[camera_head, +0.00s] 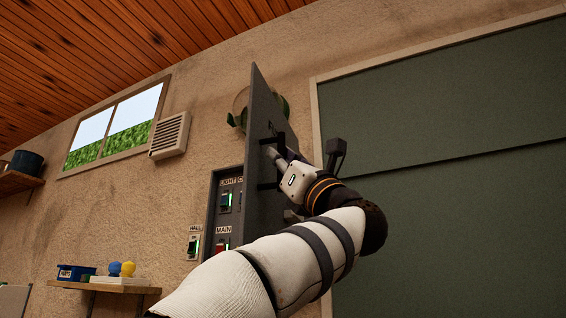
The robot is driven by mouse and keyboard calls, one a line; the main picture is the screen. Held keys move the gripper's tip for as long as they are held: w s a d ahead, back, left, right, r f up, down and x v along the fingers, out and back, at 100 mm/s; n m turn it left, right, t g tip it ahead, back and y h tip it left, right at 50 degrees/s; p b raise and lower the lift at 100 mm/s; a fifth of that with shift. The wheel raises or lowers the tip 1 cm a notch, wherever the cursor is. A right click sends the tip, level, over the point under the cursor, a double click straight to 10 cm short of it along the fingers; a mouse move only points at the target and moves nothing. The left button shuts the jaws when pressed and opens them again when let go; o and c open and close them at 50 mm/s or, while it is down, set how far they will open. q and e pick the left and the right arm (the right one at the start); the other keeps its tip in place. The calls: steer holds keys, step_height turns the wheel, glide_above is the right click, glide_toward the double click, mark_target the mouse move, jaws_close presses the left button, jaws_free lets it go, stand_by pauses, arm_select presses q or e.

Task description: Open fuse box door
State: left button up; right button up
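The fuse box (211,208) is on the wall, and its grey door (260,125) stands swung well open, seen nearly edge-on. Switches labelled LIGHT and MAIN show inside, and the door covers the box's right part. My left gripper (276,158) is at the door's right-hand face, beside dark bracket-like parts there. Its fingertips are small and dark against the door, so I cannot tell whether they are closed on anything. My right gripper is not in view.
A large green panel (440,190) with a pale frame fills the right. A HALL switch (193,245) is left of the box. A low shelf (105,286) holds a blue box (76,272) and coloured knobs. A plant (237,118) is partly behind the door.

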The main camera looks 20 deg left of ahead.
arm_select(q)
steer(key=o, duration=0.3)
steer(key=shift+s+r, duration=0.1)
steer(key=shift+s+d+f, duration=0.1)
steer(key=shift+d+f, duration=0.2)
steer(key=shift+f, duration=0.1)
steer(key=v, duration=1.1)
steer(key=shift+s, duration=0.1)
